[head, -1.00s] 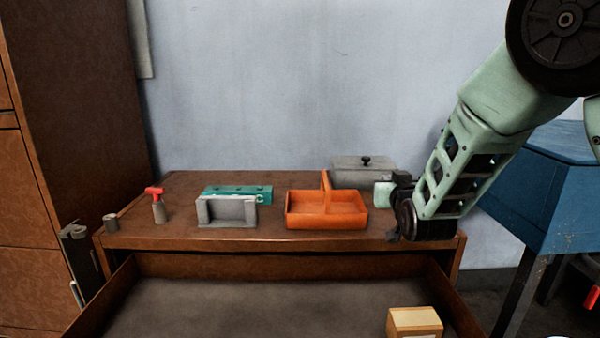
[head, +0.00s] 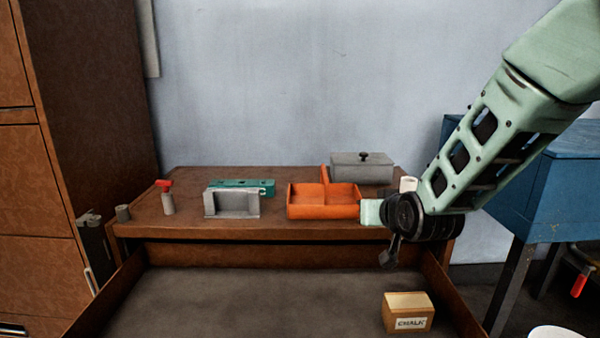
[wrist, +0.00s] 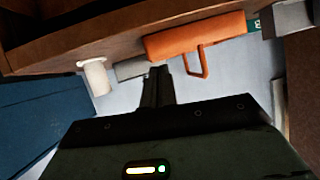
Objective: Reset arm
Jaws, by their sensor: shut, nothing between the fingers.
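My arm hangs in from the upper right in the head view. My gripper (head: 388,258) points down in front of the right end of the brown workbench (head: 275,227), above the open drawer. In the wrist view its dark fingers (wrist: 156,82) are together with nothing between them. The wrist picture looks upside down, with the bench edge along the top.
An orange caddy (head: 322,205) stands just left of my wrist, with a grey lidded box (head: 362,167) behind and a white cup (head: 408,184) beside my arm. A chalk box (head: 408,312) sits in the open drawer (head: 240,305). A blue cabinet (head: 548,190) stands right.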

